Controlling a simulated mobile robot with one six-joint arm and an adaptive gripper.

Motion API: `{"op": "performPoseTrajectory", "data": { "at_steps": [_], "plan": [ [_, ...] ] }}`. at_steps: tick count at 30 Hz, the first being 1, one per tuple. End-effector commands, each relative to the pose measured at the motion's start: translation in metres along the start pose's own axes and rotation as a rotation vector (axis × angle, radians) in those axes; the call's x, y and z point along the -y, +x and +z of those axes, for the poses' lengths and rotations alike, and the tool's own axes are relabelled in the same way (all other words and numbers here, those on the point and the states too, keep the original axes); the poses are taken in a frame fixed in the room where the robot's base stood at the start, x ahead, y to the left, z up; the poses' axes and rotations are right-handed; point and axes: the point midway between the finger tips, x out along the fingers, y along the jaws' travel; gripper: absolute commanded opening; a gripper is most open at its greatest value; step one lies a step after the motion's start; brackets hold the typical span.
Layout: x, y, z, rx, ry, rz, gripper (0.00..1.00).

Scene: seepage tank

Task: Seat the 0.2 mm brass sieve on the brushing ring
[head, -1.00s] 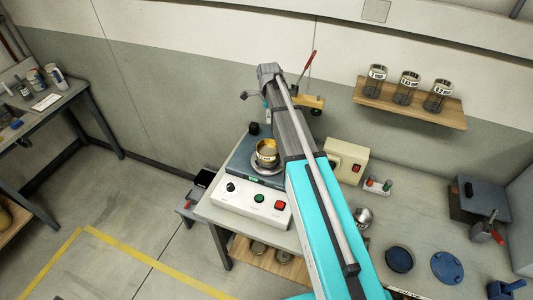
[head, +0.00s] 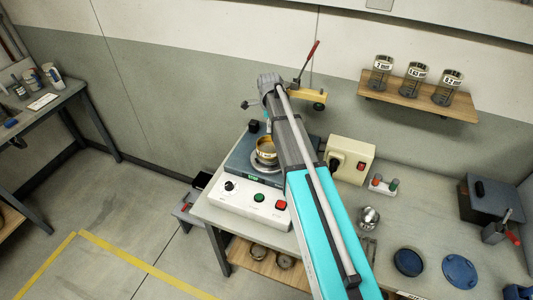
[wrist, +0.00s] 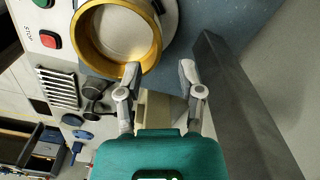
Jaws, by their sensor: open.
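A brass sieve (head: 266,146) sits on the round plate of the shaker with the white control front (head: 245,203). In the wrist view the sieve (wrist: 83,48) shows as a gold ring with a pale mesh floor, at the top left. My gripper (wrist: 160,70) is open. Its left fingertip overlaps the sieve's rim in the picture, and its right fingertip is outside over the blue deck; I cannot tell if it touches. Nothing is held between the fingers. In the head view my arm mostly hides the gripper. I cannot tell which thing is the brushing ring.
A wall shelf (head: 418,98) holds several labelled jars. A beige box (head: 350,158) with a red switch stands right of my arm. A metal bowl (head: 369,217), a dark blue disc (head: 408,262) and a blue disc (head: 459,271) are on the bench. A grey post (wrist: 240,110) is near the right finger.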

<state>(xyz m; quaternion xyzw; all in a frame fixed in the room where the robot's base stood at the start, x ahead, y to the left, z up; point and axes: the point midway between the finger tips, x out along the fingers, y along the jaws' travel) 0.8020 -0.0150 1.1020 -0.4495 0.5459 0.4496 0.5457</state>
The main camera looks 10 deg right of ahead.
Motion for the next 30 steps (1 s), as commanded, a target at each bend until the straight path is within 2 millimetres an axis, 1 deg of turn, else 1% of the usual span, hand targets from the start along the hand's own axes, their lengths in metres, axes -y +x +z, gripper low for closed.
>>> {"op": "performPoseTrajectory", "data": {
  "at_steps": [1, 3, 20, 30],
  "plan": [
    [0.000, 0.005, 0.000, 0.000, 0.000, 0.000, 0.49],
    [0.000, 0.007, 0.000, 0.000, 0.000, 0.000, 0.49],
    [0.000, 0.009, -0.001, 0.000, 0.002, 0.000, 0.49],
    [0.002, 0.032, -0.001, 0.000, 0.002, 0.000, 0.49]
  ]
}}
